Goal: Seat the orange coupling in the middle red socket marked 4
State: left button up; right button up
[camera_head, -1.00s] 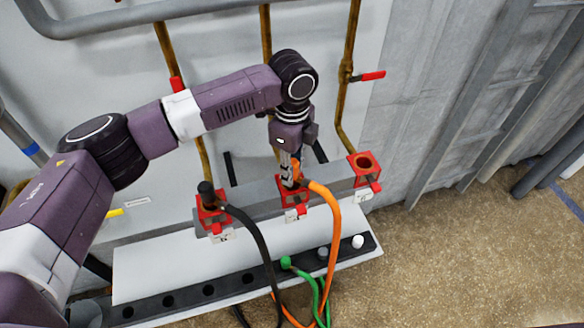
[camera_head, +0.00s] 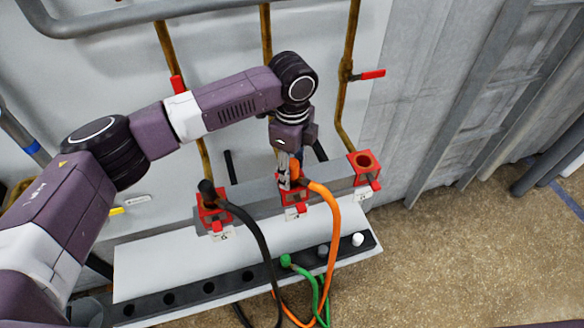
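The orange coupling (camera_head: 297,168) is at the middle red socket (camera_head: 293,198), with its orange hose (camera_head: 333,212) bending right and down. My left gripper (camera_head: 289,180) points down over the same socket, right beside the coupling, and its fingers seem to be around it. The fingers and coupling overlap, so I cannot tell whether the gripper is shut on it or how deep it sits. The label under the middle socket is too small to read. My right gripper is not in view.
A black coupling (camera_head: 207,188) stands in the left red socket (camera_head: 213,213). The right red socket (camera_head: 365,168) is empty. Below, a black rack (camera_head: 190,293) has several empty holes and green, grey and white plugs. Brown pipes with red valve handles (camera_head: 372,74) run down the wall.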

pick_arm(q)
jog(key=shift+r, duration=0.1)
notch_tip(320, 180, up, 12)
jog(key=shift+f, duration=0.1)
dwell(0.4)
dwell(0.5)
